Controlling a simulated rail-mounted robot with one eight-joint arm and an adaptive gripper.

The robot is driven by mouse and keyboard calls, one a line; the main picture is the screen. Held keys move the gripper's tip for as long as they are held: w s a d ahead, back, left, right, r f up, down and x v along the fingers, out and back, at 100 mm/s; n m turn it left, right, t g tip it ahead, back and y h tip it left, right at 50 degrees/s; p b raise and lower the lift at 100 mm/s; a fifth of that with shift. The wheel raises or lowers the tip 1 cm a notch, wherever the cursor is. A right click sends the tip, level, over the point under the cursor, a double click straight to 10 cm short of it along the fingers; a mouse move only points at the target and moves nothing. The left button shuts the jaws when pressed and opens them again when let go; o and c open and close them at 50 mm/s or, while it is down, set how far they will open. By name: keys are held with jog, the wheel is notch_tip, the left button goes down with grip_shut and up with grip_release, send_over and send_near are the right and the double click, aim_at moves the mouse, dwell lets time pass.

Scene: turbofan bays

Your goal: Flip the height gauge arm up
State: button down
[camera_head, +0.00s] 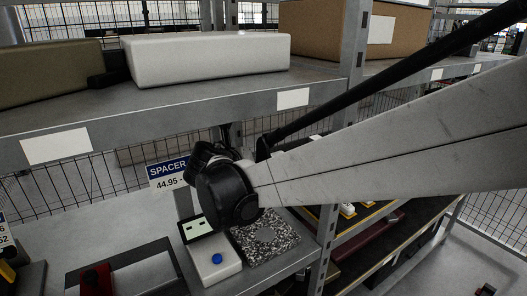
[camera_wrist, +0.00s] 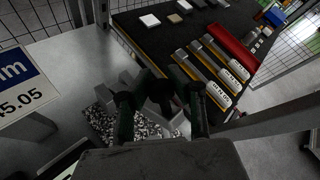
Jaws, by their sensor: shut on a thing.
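My gripper (camera_wrist: 160,98) shows in the wrist view with its two dark fingers on either side of a grey metal piece, which looks like the height gauge arm (camera_wrist: 158,92). It is shut on that piece, above a speckled granite plate (camera_wrist: 102,122). In the head view my gripper (camera_head: 228,192) hangs over the shelf and hides the held piece. The white gauge unit (camera_head: 216,266), with a small display and a blue button, stands just left of the granite plate (camera_head: 284,238). The exact tilt of the arm cannot be told.
An upper shelf (camera_head: 200,105) with a white box (camera_head: 210,60) and a brown box (camera_head: 330,30) lies above. A blue-and-white spacer sign (camera_head: 168,172) stands behind. A shelf post (camera_head: 328,245) stands close on the right.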

jog(key=shift+w+a+r, duration=0.45)
jog(key=shift+w+a, duration=0.1)
jog(key=shift+w, duration=0.2)
jog(key=c, duration=1.5)
grip_release()
jog(key=shift+s+a, duration=0.15)
jog(key=shift+a, duration=0.05)
jog(key=shift+o, duration=0.2)
jog(key=shift+d, duration=0.15)
jog(key=v, duration=0.7)
jog(key=shift+s, duration=0.15)
jog(key=shift+r, duration=0.1)
